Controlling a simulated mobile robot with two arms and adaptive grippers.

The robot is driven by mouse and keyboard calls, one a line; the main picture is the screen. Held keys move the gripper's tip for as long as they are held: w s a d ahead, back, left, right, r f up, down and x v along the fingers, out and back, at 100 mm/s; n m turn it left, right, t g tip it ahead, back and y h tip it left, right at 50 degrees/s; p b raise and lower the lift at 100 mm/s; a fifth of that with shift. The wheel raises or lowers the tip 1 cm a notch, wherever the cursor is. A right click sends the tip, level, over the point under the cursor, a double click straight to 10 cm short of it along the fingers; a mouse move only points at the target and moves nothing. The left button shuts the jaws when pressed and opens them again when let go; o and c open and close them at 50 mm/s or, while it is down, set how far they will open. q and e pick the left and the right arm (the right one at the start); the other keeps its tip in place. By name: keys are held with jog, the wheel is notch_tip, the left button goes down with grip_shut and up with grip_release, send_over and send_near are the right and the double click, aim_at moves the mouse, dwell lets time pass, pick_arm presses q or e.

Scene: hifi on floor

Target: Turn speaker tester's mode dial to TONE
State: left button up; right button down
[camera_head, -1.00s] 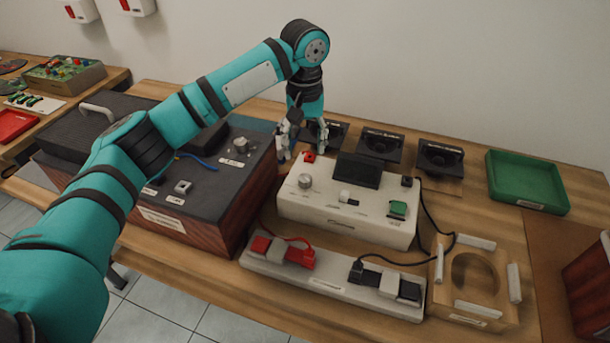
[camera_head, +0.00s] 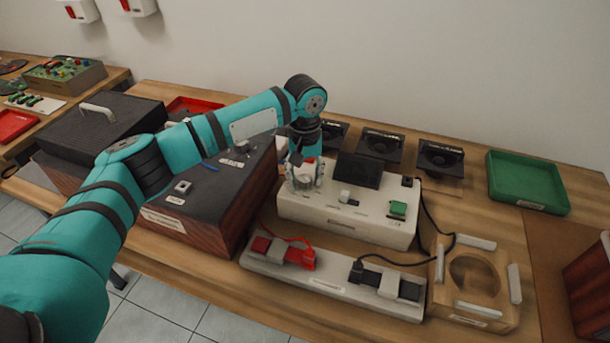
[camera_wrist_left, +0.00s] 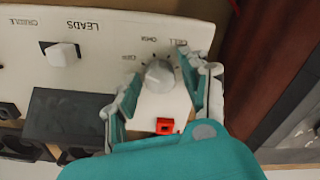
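The speaker tester (camera_head: 345,222) is a white box with a dark screen (camera_head: 358,170). Its grey round mode dial (camera_wrist_left: 159,75) shows in the left wrist view, ringed by small marks and labels seen upside down. I can make out OFF and what look like OHM and CELL; I cannot read TONE. My left gripper (camera_head: 304,184) points down at the tester's left end, where its fingers partly hide the dial. In the wrist view its fingers stand apart on both sides of the dial, with gaps visible. My right gripper is not in view.
A red button or socket (camera_wrist_left: 165,126) sits close to the dial. A white switch (camera_wrist_left: 62,53) is by the LEADS label. A dark wooden hifi unit (camera_head: 190,215) stands left of the tester. A strip with red and black clips (camera_head: 330,284) lies in front; speaker drivers (camera_head: 380,145) stand behind.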

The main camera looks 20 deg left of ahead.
pick_arm(q)
grip_shut()
jog(key=shift+r+m+p, duration=0.2)
jog(key=shift+m+p, duration=0.1)
jog(key=shift+p, duration=0.35)
jog(key=m+p, duration=0.5)
jog(key=p, duration=0.2)
jog(key=shift+r+p, duration=0.1)
jog(key=shift+p, duration=0.2)
jog(key=m+p, duration=0.3)
jog(key=m, duration=0.1)
jog(key=shift+m, duration=0.4)
jog(key=m+p, duration=0.1)
jog(key=m, duration=0.2)
jog(key=shift+m+p, duration=0.35)
jog(key=shift+m, duration=0.05)
jog(key=m, duration=0.3)
jog(key=shift+m+p, duration=0.3)
jog(key=shift+p, duration=0.1)
jog(key=m, duration=0.4)
jog(key=shift+w+f+m, duration=0.1)
jog(key=shift+f+m, duration=0.1)
jog(key=shift+m, duration=2.3)
